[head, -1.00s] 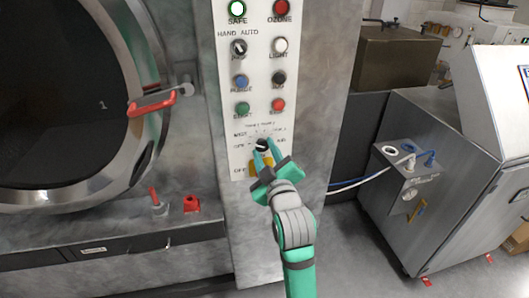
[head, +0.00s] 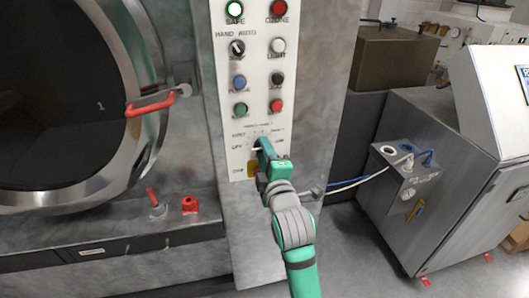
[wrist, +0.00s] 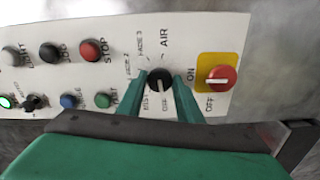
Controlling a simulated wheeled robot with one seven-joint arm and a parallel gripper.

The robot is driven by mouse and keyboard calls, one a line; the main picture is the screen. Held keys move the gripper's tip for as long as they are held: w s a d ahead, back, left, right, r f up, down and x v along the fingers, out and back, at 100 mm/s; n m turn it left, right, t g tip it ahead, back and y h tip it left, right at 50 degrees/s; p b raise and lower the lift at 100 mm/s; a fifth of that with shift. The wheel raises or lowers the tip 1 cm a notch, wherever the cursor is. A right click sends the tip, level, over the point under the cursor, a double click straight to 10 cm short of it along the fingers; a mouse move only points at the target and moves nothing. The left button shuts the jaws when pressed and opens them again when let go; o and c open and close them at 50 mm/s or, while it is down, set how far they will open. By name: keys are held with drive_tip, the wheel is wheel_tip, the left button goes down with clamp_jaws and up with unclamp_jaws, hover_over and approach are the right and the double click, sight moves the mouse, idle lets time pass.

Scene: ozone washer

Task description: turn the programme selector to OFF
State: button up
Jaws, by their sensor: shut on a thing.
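The programme selector is a small black knob low on the white control panel. In the wrist view the knob (wrist: 160,79) sits between the two teal fingertips of my gripper (wrist: 157,77), which is shut on it. Printed labels ring the knob, among them AIR; some are too blurred to read or partly covered. A pale mark shows on the knob, but I cannot tell for sure which label it points at. In the head view my gripper (head: 262,148) is at the lower panel, turned, and hides most of the knob.
A red switch on a yellow plate (wrist: 218,77), marked ON and OFF, is close beside my right finger in the wrist view. Several buttons, including a red STOP button (wrist: 92,50), line the panel. A round door with a red handle (head: 150,104) is left. A steel cabinet (head: 445,170) stands right.

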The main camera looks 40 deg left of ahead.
drive_tip(key=shift+w, duration=0.1)
idle(0.4)
drive_tip(key=o, duration=1)
drive_tip(key=shift+f, duration=0.1)
drive_tip(key=shift+s, duration=0.2)
drive_tip(key=shift+d, duration=0.1)
drive_tip(key=v, duration=1)
drive_tip(key=shift+s+d, duration=0.15)
drive_tip(key=shift+s, duration=0.05)
drive_tip(key=shift+s, duration=0.1)
